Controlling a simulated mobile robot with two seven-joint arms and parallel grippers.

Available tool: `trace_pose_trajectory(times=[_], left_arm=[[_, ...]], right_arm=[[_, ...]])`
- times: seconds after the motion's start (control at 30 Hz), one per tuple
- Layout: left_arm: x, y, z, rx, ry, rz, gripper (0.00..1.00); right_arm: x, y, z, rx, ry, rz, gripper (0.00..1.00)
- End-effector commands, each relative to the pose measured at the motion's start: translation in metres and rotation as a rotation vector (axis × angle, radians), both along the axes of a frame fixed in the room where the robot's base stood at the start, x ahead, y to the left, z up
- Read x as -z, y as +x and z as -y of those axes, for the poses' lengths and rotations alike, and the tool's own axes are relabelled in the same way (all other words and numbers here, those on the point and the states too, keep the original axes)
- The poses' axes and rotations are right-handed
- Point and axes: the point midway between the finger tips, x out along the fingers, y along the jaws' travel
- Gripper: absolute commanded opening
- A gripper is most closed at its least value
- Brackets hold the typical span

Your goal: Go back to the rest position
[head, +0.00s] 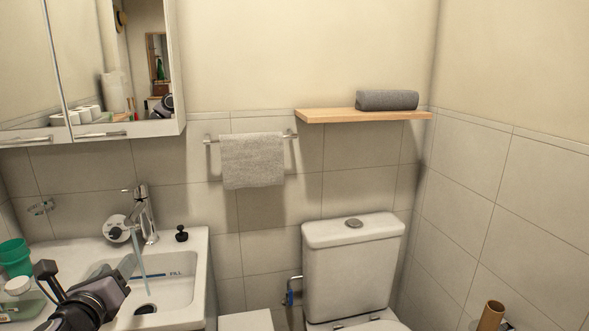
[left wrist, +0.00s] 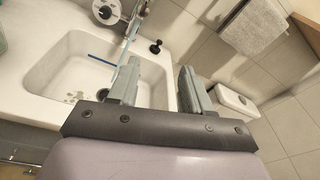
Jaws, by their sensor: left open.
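My left gripper (head: 122,268) reaches in from the lower left in the head view, over the left part of the sink (head: 203,262). In the left wrist view its two grey fingers (left wrist: 158,82) stand apart with nothing between them. The sink basin (left wrist: 60,72) lies beyond and below the fingers. The chrome tap (head: 146,215) stands at the back of the sink, apart from the gripper, with a pale bluish streak below its spout. My right gripper is not in view.
A teal cup (head: 15,257) stands at the sink's left edge. A mirror cabinet (head: 155,128) hangs above. A toilet (head: 352,262) stands right of the sink, under a wooden shelf (head: 350,116) with a rolled grey towel (head: 387,100). Another towel (head: 252,160) hangs on a rail.

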Motion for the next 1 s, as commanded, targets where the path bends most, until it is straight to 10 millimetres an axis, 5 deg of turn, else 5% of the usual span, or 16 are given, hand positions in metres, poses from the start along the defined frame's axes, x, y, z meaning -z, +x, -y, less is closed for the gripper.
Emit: trace_pose_trajectory(times=[0.27, 0.5, 0.8, 1.0], left_arm=[[0.128, -0.064, 0.068, -0.034, -0.827, -0.173, 0.49], [0.216, -0.151, 0.115, -0.307, -1.635, -0.292, 0.49], [0.271, -0.249, 0.14, -0.782, -2.369, -0.242, 0.49], [0.279, -0.269, 0.142, -0.902, -2.517, -0.194, 0.49]], right_arm=[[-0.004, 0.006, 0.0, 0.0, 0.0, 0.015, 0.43], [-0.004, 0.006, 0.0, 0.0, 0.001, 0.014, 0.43], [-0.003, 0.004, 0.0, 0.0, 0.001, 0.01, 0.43], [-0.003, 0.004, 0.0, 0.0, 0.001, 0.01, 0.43]])
